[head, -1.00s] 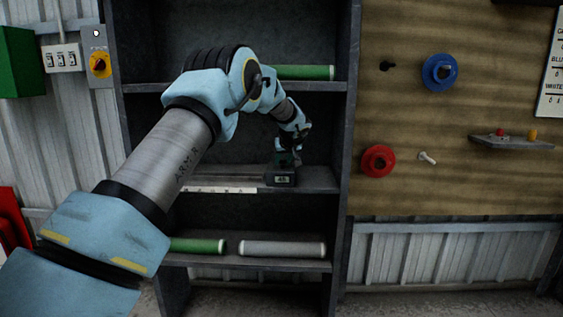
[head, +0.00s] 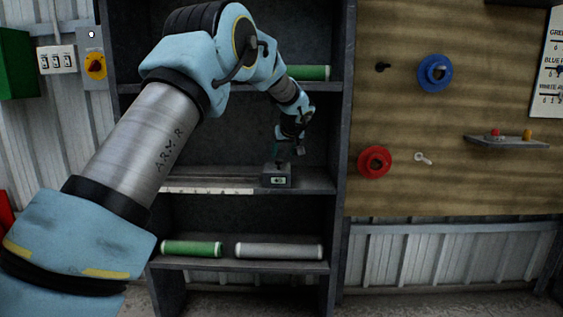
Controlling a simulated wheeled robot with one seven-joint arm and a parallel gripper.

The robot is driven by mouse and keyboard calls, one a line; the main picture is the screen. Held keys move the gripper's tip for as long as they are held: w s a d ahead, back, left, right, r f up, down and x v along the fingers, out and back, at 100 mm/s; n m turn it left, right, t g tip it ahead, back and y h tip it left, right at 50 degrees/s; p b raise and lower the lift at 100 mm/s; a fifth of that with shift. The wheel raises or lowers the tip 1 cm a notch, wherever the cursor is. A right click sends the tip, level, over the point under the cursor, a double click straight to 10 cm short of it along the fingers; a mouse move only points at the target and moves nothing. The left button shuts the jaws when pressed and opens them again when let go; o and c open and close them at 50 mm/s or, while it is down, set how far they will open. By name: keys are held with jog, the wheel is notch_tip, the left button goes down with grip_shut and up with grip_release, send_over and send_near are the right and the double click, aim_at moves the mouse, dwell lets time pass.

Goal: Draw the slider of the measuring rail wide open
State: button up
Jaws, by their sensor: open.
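The measuring rail (head: 205,190) lies along the front of the middle shelf, with a pale scale strip on its front edge. Its slider (head: 277,181), a dark block with a small light display, sits at the right end of the visible rail. My gripper (head: 280,158) points down just above the slider and is open. I cannot tell whether its fingertips still touch the top of the slider. My arm crosses in front of the shelving and hides part of its left side.
A green roll (head: 191,249) and a grey roll (head: 278,251) lie on the lower shelf. Another green roll (head: 308,73) lies on the upper shelf. The shelving's right upright (head: 342,120) stands close to the right of my gripper. A board with red (head: 375,162) and blue (head: 435,72) spools is beyond it.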

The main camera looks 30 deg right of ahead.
jog(key=v, duration=0.4)
dwell(0.4)
jog(key=s+a+f+g+y+p, duration=0.1)
jog(key=s+a+g+p, duration=0.15)
jog(key=a, duration=1.25)
jog(key=s+a+g+y+p, duration=0.1)
jog(key=s+a+g+p, duration=0.2)
jog(key=a, duration=1.2)
jog(key=s+a+f+n+g+p, duration=0.1)
jog(key=s+a+p, duration=0.4)
jog(key=s+a, duration=1.3)
jog(key=shift+s+f+n+g, duration=0.35)
jog(key=shift+s+f, duration=0.15)
jog(key=shift+s, duration=0.25)
